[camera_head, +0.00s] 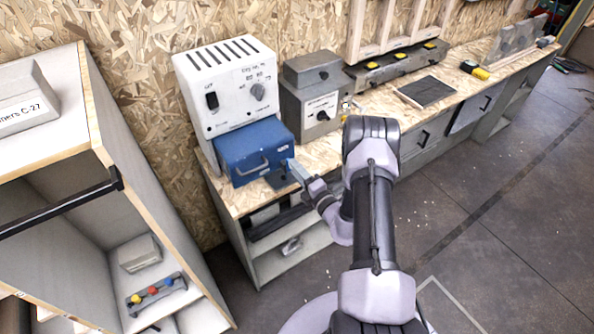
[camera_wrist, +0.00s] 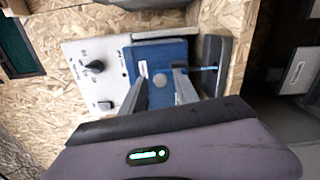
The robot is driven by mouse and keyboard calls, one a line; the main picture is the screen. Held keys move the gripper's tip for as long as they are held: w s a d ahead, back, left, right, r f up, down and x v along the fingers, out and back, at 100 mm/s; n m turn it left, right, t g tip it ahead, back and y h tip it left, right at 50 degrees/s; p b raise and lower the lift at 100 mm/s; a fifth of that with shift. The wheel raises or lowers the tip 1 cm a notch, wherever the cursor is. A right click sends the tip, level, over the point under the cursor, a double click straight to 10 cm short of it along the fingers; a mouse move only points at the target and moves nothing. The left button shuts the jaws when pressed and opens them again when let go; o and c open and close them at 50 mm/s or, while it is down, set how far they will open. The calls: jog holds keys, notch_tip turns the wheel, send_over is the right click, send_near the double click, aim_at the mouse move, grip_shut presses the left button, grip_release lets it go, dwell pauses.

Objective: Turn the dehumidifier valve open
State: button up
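The white dehumidifier (camera_head: 226,90) stands at the left end of the workbench, with a dial, a switch and a blue box-shaped tank (camera_head: 247,147) at its front. The wrist view shows its white panel (camera_wrist: 97,70) and the blue tank (camera_wrist: 163,52) sideways. A dark fitting (camera_wrist: 213,50) with a thin light-blue bar (camera_wrist: 207,68) sits beside the tank; it may be the valve, but I cannot tell its setting. My gripper (camera_wrist: 160,74) is open and empty, its fingers pointing towards the tank. In the head view my gripper (camera_head: 296,168) is close to the tank's front right corner.
A grey box (camera_head: 310,95) with a knob stands right of the dehumidifier. Farther right are a dark flat panel (camera_head: 426,91) and a yellow tape measure (camera_head: 474,69). A shelf unit (camera_head: 95,120) stands at the left.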

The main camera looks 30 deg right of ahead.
jog(key=shift+s, duration=0.1)
jog(key=s+p, duration=0.2)
jog(key=s, duration=1.5)
jog(key=shift+d, duration=0.25)
